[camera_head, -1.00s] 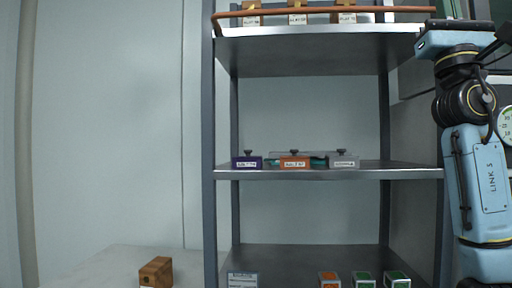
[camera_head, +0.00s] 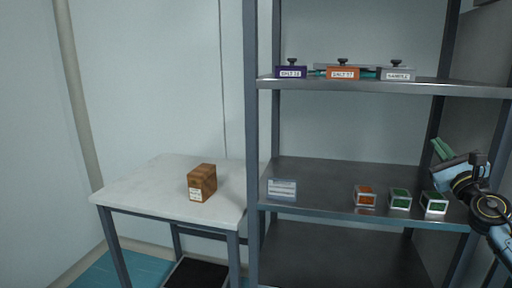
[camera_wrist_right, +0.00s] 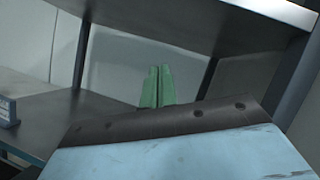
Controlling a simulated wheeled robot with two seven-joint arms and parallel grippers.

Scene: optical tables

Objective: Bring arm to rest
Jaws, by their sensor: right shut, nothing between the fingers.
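The blue wrist body fills the bottom of that view. My right arm comes in from the lower right edge of the head view. My left gripper is not in view.
A shelf rack (camera_head: 251,130) holds purple, orange (camera_head: 343,73) and grey lidded boxes above. Below stand a label stand (camera_head: 282,188), an orange-topped box (camera_head: 365,196) and two green-topped boxes (camera_head: 400,199), close to my right gripper. A white table (camera_head: 150,185) holds a wooden block (camera_head: 202,183).

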